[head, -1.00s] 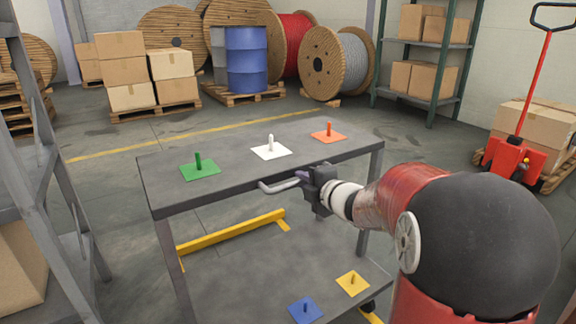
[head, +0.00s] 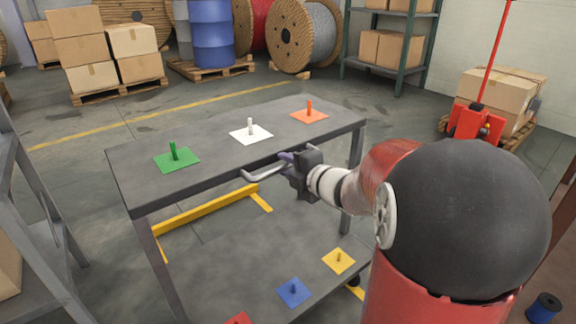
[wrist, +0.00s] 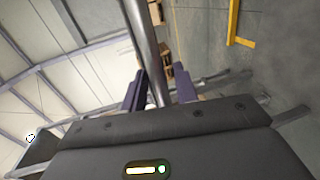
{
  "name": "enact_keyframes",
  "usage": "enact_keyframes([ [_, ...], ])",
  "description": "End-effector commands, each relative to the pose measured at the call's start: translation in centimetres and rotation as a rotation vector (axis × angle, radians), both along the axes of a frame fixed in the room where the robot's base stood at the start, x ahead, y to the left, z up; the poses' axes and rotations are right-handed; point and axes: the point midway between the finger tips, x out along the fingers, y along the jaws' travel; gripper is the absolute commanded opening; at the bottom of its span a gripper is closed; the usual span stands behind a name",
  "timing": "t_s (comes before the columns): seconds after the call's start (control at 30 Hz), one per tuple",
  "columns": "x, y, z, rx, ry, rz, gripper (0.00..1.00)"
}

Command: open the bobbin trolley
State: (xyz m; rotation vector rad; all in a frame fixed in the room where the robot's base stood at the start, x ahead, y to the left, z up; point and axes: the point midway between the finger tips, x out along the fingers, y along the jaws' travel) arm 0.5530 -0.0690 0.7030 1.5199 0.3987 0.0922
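The bobbin trolley (head: 215,172) is a dark grey two-level table on legs. Its top carries green, white and orange square plates with pegs. A curved grey bar handle (head: 262,173) sticks out from its near edge. My gripper (head: 287,160) is at the right part of this handle. In the wrist view the handle bar (wrist: 147,45) runs between the two fingers of my gripper (wrist: 160,90), which look closed close against it. The fingertips are partly hidden in the head view.
The lower shelf (head: 235,270) holds blue, yellow and red plates. A yellow floor bar (head: 205,210) lies behind it. A grey rack (head: 40,220) stands close on the left. A blue spool (head: 543,308) is at lower right. Boxes, cable drums and a red pallet jack (head: 475,122) stand farther back.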

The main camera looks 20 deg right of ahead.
Motion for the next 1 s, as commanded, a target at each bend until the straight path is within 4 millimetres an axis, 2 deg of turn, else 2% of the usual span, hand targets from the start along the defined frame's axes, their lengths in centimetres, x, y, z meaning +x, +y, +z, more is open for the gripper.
enact_keyframes([
  [0.37,-0.5,-0.3,0.3,0.0,-0.002,-0.003,0.33],
  [0.7,-5.6,-1.9,1.4,-0.001,-0.002,-0.004,0.33],
  [0.83,-6.9,-2.3,1.5,-0.001,0.0,-0.002,0.33],
  [1.0,-7.3,-2.4,1.6,0.0,-0.001,-0.001,0.33],
])
